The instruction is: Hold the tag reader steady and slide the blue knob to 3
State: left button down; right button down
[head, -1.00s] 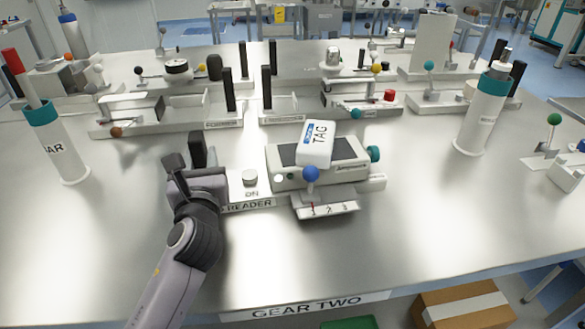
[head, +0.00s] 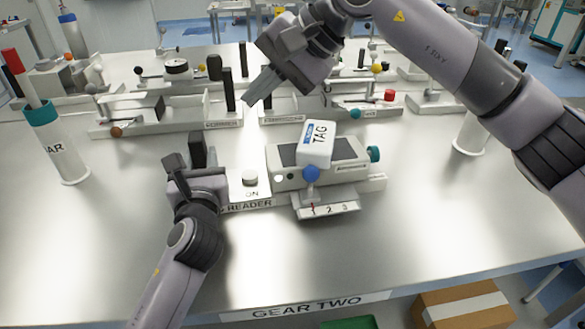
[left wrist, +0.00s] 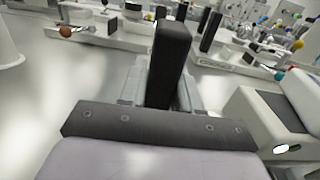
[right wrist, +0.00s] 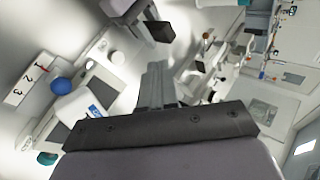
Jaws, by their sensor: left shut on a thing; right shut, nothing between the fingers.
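The tag reader (head: 345,175) is a pale box with a dark top panel, and a white block marked TAG (head: 315,145) sits on it. The blue knob (head: 311,173) is at its front, above a scale (head: 328,209) marked 1, 2, 3; a small red mark shows near 1. It also shows in the right wrist view (right wrist: 61,84). My left gripper (head: 196,172) is shut on an upright black post (left wrist: 170,55) at the left of the READER plate. My right gripper (head: 252,102) is shut and empty, above and behind the reader, away from the knob.
A white button (head: 250,178) marked ON lies between the left gripper and the reader. A teal knob (head: 374,154) is on the reader's right end. A white cylinder with a teal collar (head: 55,145) stands at left. The table front is clear.

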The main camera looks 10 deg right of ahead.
jog(key=s+a+f+n+h, duration=0.2)
jog(key=s+a+n+h, duration=0.1)
jog(key=s+a, duration=0.1)
jog(key=n+t+h, duration=0.2)
jog(key=n+h, duration=0.1)
jog(key=h, duration=0.6)
send_near(310, 181)
jog(key=w+a+f, duration=0.3)
jog(key=a+f, duration=0.1)
jog(key=f, duration=0.1)
jog(key=shift+t, duration=0.3)
jog(key=d, duration=0.4)
jog(key=shift+w+f, duration=0.3)
jog(key=shift+w, duration=0.1)
